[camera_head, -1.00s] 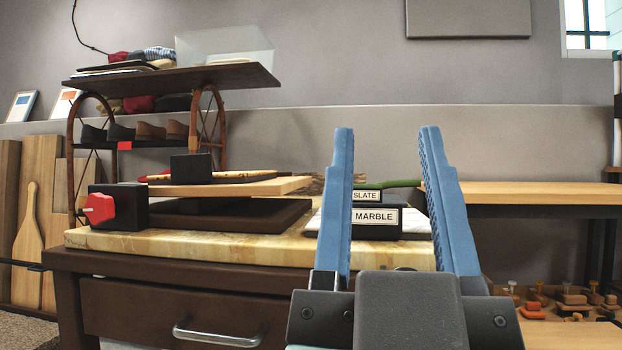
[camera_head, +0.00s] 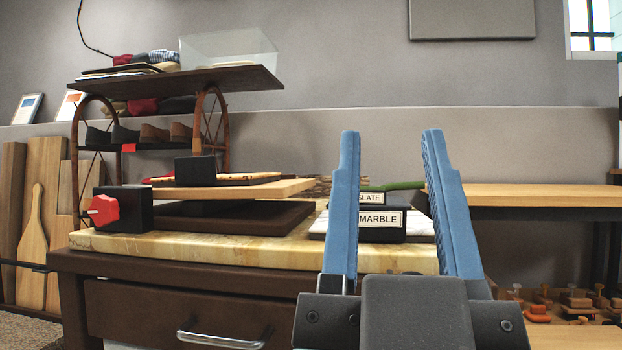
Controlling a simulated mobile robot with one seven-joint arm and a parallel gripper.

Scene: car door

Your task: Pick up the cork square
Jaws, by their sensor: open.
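My gripper (camera_head: 391,136) is open and empty, its two blue fingers upright in front of the table. No cork square can be made out for certain. A brownish, rough-looking piece (camera_head: 322,185) shows behind the stacked boards, but I cannot tell what it is. A light wooden board (camera_head: 285,189) and a dark board (camera_head: 270,220) are stacked on the stone-topped table (camera_head: 150,243). Black label blocks reading SLATE (camera_head: 371,198) and MARBLE (camera_head: 379,219) show between the fingers. The fingers partly hide the pale slab (camera_head: 318,228) under them.
A black block with a red knob (camera_head: 104,210) sits at the table's left edge. The table has a drawer with a metal handle (camera_head: 220,340). A rack with shoes (camera_head: 154,134) stands behind. A wooden bench (camera_head: 540,195) is at right, with small items below.

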